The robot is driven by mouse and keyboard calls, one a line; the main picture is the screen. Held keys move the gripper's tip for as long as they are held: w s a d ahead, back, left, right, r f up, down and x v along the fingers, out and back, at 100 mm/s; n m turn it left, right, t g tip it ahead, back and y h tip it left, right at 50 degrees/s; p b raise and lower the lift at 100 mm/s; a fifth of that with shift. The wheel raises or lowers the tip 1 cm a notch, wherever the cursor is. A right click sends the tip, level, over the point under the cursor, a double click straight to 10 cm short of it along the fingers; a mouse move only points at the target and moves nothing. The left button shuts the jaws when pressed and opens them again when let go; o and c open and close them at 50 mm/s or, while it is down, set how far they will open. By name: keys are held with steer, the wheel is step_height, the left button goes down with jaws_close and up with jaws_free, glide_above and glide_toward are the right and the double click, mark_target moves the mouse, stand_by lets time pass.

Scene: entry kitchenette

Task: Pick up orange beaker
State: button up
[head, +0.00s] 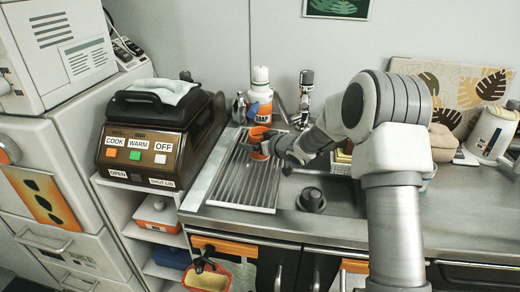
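The orange beaker (258,136) stands on the ribbed metal drainboard (237,187), left of the sink. My gripper (268,147) reaches in from the right at the beaker's right side, and its dark fingers overlap the beaker in the picture. The view is too small to tell whether the fingers are open around the beaker or shut on it. Part of the beaker's right side is hidden behind the gripper.
A soap bottle (260,76) stands close behind the beaker, with a metal tap (305,92) to its right. A brown cooker (140,145) stands to the left. The front of the drainboard is clear. A white kettle (490,132) is far right.

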steer(key=shift+w+a, duration=0.1)
steer(key=shift+w, duration=0.1)
steer(key=c, duration=1.6)
